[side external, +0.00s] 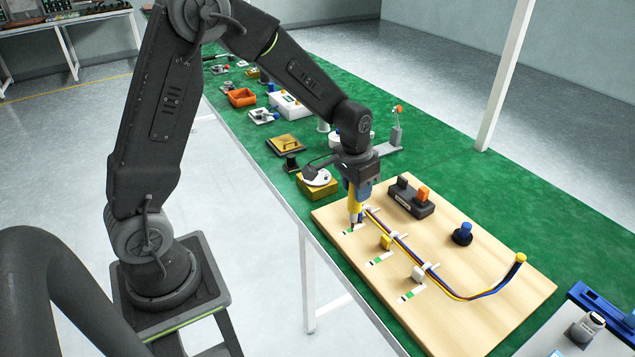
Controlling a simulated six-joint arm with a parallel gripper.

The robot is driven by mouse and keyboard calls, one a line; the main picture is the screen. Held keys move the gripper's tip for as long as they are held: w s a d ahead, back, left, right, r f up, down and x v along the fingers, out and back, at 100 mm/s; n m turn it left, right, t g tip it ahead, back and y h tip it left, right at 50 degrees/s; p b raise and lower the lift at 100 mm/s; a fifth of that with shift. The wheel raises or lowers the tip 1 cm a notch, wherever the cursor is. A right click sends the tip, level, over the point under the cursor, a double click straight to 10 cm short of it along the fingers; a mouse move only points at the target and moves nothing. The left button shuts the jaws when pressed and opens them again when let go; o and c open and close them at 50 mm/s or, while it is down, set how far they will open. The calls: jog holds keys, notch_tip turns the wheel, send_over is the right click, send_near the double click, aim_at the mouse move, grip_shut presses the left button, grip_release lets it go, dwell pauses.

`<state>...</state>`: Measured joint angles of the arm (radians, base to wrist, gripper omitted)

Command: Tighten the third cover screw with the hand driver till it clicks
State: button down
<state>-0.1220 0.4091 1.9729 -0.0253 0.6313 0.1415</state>
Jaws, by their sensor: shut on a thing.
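The tool points down over the left back part of a light wooden board (470,325). Its narrow lower end is close to the board near a small green-and-white label; I cannot tell whether it touches anything. No cover or cover screw can be made out at this size, and the gripper and tool hide part of that spot.
A black block (411,197) with an orange knob and a blue-topped knob (463,234) stand on the board. A yellow box (319,187) is close left of my gripper.

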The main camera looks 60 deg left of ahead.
jog(key=w+a+r+n, duration=0.1)
jog(key=a+r, duration=0.1)
jog(key=a, duration=0.6)
jog(key=w+a+r, duration=0.2)
jog(key=a+r, duration=0.1)
jog(key=a, duration=0.6)
jog(key=w+a+r+n, duration=0.1)
jog(key=w+a+r, duration=0.1)
jog(key=a, duration=0.6)
jog(key=shift+a+r+n, duration=0.3)
jog(key=shift+a+r, duration=0.1)
jog(key=shift+r, duration=0.25)
notch_tip(320, 180, down, 6)
jog(key=shift+f, duration=0.55)
dwell(0.5)
